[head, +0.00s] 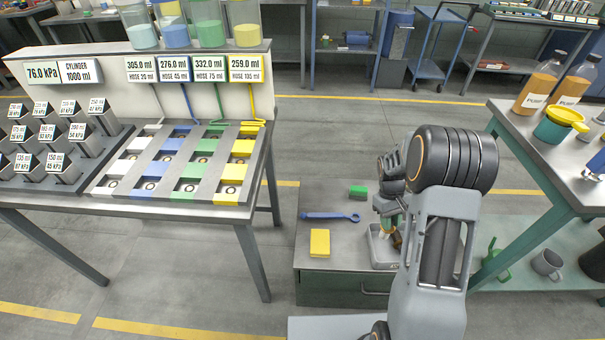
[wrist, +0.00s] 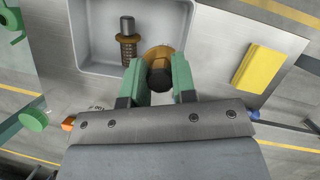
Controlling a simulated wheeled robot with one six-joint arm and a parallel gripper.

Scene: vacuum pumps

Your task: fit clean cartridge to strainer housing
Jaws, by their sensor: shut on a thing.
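In the wrist view my gripper (wrist: 157,68) has its green fingers closed on a brass-coloured round part with a dark hexagonal top (wrist: 160,74). The held part is over the edge of a grey tray (wrist: 100,66); I cannot tell if it touches anything below, or whether it is the clean cartridge. A brownish mesh cartridge with a dark stem (wrist: 127,44) is in the tray, apart from my fingers. In the head view my arm hides most of the gripper and tray. I cannot make out the strainer housing clearly.
The tray is on a low cabinet (head: 345,290). A green-framed bench (head: 550,160) stands at right. A grey bench (head: 180,207) with coloured strips stands at left.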

